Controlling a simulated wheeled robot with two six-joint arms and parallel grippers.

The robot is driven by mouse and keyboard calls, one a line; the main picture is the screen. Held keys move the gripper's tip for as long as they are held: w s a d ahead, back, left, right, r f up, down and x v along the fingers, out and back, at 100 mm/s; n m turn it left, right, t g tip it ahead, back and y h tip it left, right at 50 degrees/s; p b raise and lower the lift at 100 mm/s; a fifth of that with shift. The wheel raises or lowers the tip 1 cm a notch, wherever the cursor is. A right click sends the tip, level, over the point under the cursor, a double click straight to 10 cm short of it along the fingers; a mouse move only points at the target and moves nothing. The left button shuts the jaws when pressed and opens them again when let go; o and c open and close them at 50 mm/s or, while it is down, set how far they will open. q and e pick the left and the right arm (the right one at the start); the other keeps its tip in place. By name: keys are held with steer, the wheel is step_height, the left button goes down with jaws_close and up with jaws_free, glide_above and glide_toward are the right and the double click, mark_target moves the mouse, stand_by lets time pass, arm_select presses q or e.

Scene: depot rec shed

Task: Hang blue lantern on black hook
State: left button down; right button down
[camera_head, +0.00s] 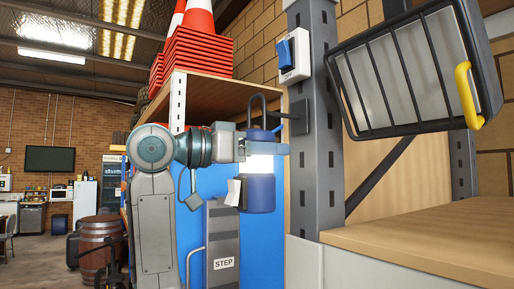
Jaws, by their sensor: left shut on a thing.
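The blue lantern (259,195) hangs upright in the middle of the view, with a blue base, a glowing pale middle, a blue cap and a dark arched handle on top. My left gripper (262,146) is shut on it near the cap, and its fingers hide part of the lantern's upper body. The black hook (287,115) sticks out leftward from a dark plate on the grey steel post. The hook's tip is close to the right side of the handle arch. I cannot tell whether the handle is over the hook or touching it. My right gripper is not in view.
The grey post (322,160) stands just right of the lantern. A blue-and-white switch box (293,57) is above the hook. A caged lamp with a yellow handle (466,95) is at upper right, above a wooden shelf (440,238). A STEP stool (223,240) stands below the lantern.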

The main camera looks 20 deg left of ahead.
arm_select(q)
steer(key=shift+w+d+f, duration=0.4)
steer(key=shift+w+d, duration=0.35)
steer(key=shift+w, duration=0.15)
steer(key=shift+w+d+f, duration=0.35)
steer(key=shift+w+d, duration=0.35)
steer(key=shift+w, duration=0.15)
steer(key=shift+f, duration=0.15)
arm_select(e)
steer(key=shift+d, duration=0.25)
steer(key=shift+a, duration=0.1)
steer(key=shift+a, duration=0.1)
arm_select(q)
steer(key=c, duration=0.5)
jaws_free()
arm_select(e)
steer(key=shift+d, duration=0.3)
